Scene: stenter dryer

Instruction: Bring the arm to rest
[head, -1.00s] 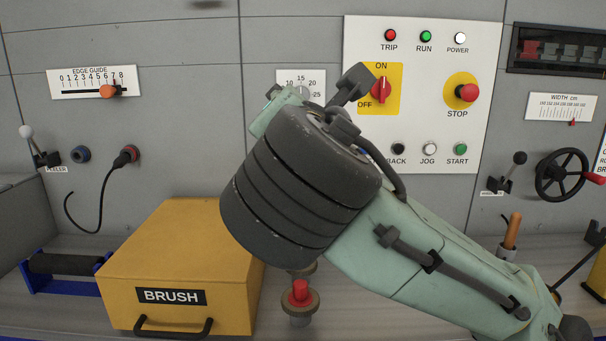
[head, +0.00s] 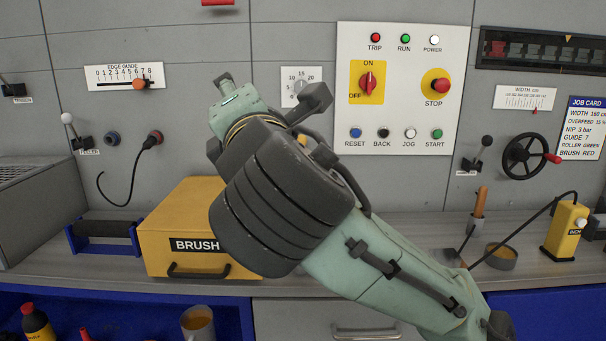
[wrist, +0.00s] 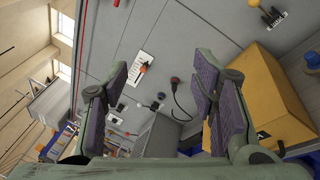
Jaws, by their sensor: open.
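My gripper (wrist: 158,105) is open and empty in the wrist view, its two purple-padded fingers wide apart. Between and beyond them show the grey panel, the edge guide scale (wrist: 141,68) and a black cable. In the head view my green and dark grey arm rises from the lower right and bends in front of the panel.
The white control board (head: 400,140) has a red switch and a STOP button. A handwheel (head: 525,157) and job card (head: 583,128) are at right. On the bench (head: 70,262) stand a blue roller stand (head: 100,245) and a yellow inch box (head: 565,232). A mug (head: 198,325) sits below.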

